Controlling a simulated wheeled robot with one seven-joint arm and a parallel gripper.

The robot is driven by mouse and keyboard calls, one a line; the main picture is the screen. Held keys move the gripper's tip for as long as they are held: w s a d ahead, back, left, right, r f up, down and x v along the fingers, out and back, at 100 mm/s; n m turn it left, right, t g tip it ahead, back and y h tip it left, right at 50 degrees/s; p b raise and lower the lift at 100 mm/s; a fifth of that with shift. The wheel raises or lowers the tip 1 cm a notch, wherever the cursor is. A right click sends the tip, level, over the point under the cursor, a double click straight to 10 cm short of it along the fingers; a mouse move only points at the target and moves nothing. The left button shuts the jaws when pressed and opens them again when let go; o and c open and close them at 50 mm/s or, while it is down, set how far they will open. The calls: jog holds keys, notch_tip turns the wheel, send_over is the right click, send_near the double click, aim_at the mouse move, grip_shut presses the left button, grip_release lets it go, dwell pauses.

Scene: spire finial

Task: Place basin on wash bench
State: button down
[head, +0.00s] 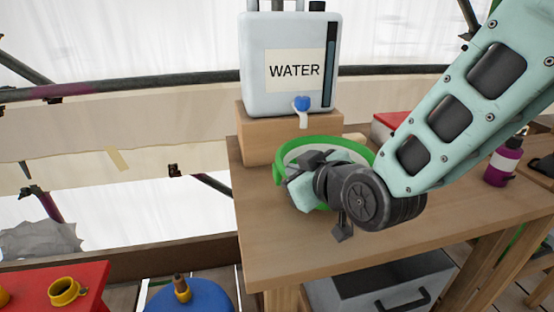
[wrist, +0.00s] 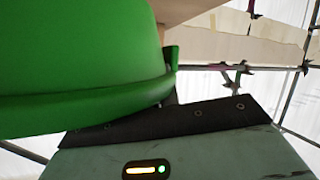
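The wash bench (head: 290,226) is a wooden table. My gripper (head: 312,160) is at the basin's near side, its dark fingers overlapping the rim. My wrist hides the basin's near part, and I cannot tell whether its base touches the bench. In the wrist view the basin (wrist: 75,55) fills the upper left, very close to my gripper. The fingertips are not clear, so I cannot tell whether they grip the rim.
A white water container (head: 262,85) with a blue tap stands on a wooden block (head: 262,140) behind the basin. A purple bottle (head: 503,162) and a red box (head: 390,124) are at the right. The bench's front left is clear. A red table (head: 50,285) and blue stool (head: 205,297) stand lower left.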

jog(key=shift+f+x, duration=0.2)
jog(key=shift+x, duration=1.6)
jog(key=shift+f+x, duration=0.2)
jog(key=shift+x, duration=1.6)
jog(key=shift+s+d+f, duration=0.1)
jog(key=shift+f, duration=0.15)
jog(key=c, duration=1.6)
grip_release()
jog(key=shift+c, duration=0.2)
